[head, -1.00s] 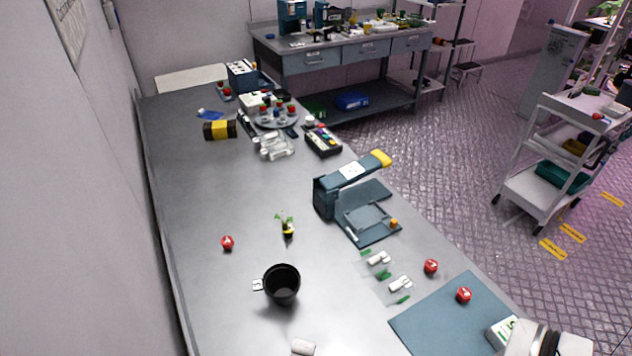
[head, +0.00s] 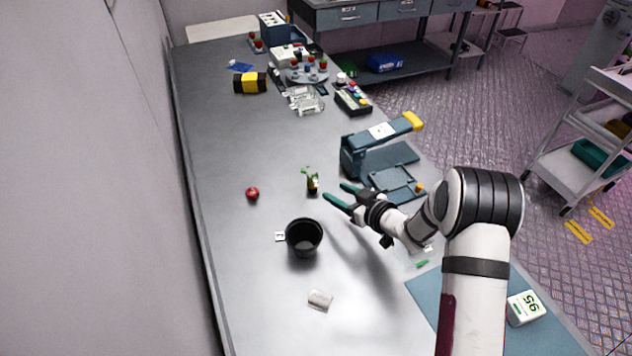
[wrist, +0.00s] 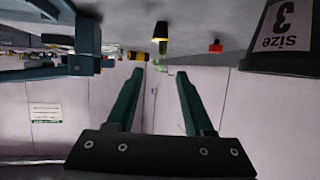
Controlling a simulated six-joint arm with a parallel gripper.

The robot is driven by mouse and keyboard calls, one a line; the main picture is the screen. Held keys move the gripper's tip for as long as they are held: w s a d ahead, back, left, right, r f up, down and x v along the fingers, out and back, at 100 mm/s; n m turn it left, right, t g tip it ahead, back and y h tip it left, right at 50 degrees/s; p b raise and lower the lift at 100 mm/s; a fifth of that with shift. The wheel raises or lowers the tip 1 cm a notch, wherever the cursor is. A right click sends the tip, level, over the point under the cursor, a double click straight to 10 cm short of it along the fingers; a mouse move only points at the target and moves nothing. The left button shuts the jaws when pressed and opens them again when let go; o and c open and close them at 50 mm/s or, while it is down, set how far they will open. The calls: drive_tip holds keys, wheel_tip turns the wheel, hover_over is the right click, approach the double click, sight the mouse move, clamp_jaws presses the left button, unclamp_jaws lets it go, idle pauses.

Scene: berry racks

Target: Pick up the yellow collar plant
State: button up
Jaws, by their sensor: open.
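The yellow collar plant (head: 313,186) is a small green seedling in a dark pot with a yellow band, upright on the grey bench. It also shows inverted in the wrist view, where the dark pot and yellow collar (wrist: 160,32) are above the gap between the fingertips. My gripper (head: 335,192) has two green fingers, open and empty, just right of the plant in the head view and apart from it. In the wrist view both fingers of my gripper (wrist: 160,73) are spread apart.
A black cup (head: 304,252) stands in front of the plant, with its tag at left. A red item (head: 252,193) lies left of the plant. A blue-grey device (head: 380,153) stands behind my gripper. A small white item (head: 320,299) lies nearer. The bench's left side is clear.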

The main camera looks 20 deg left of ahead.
sight(312, 181)
drive_tip(key=x, duration=1)
drive_tip(key=shift+s+a+f, duration=0.1)
drive_tip(key=shift+a+f, duration=0.3)
clamp_jaws()
